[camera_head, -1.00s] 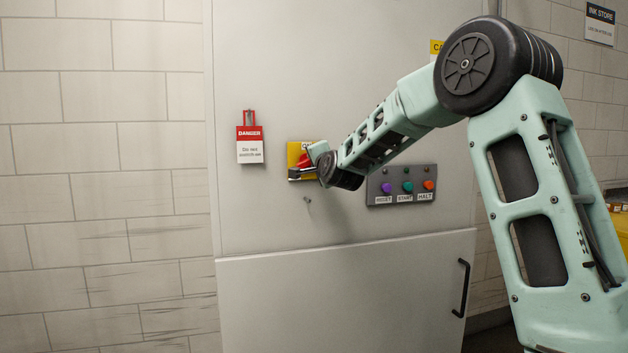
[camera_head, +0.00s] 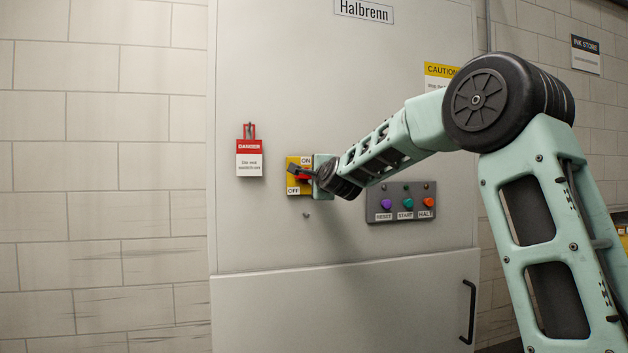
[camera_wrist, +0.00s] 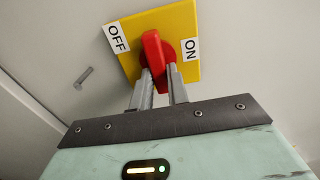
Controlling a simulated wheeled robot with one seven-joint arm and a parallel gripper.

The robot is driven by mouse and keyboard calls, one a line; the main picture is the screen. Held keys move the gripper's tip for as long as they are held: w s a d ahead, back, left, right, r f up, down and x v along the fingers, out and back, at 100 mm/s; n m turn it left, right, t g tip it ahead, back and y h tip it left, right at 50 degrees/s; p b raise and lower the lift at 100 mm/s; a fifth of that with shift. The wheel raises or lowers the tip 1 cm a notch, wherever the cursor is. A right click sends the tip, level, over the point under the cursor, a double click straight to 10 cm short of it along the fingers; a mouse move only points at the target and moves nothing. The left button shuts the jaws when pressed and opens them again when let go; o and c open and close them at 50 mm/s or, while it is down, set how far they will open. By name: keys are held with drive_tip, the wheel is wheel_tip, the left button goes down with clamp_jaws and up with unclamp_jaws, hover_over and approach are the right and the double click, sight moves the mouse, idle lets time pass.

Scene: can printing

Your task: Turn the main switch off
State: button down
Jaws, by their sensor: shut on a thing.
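The main switch is a red rotary handle (camera_wrist: 152,52) on a yellow plate (camera_wrist: 184,20) on the grey cabinet door. In the wrist view the plate's OFF label is left of the handle and ON is right. In the head view the plate (camera_head: 292,163) has ON at top right and OFF at bottom left. My gripper (camera_head: 297,173) is at the plate, shut on the red handle (camera_head: 305,179). In the wrist view the fingers (camera_wrist: 161,76) sit on either side of the handle, which points between the two labels. My wrist hides the plate's right part in the head view.
A button panel (camera_head: 376,188) with RESET, START and HALT is right of the switch, below my forearm. A red-and-white DANGER tag (camera_head: 249,158) hangs to the left. A small peg (camera_wrist: 84,77) sticks out below the plate. A black door handle (camera_head: 468,312) is lower right.

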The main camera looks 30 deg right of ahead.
drive_tip(key=c, duration=1.4)
unclamp_jaws()
drive_tip(key=shift+o, duration=0.2)
drive_tip(key=b+v, duration=0.4)
drive_tip(key=v, duration=1.3)
drive_tip(key=shift+s+b, duration=0.25)
drive_tip(key=shift+b, duration=0.05)
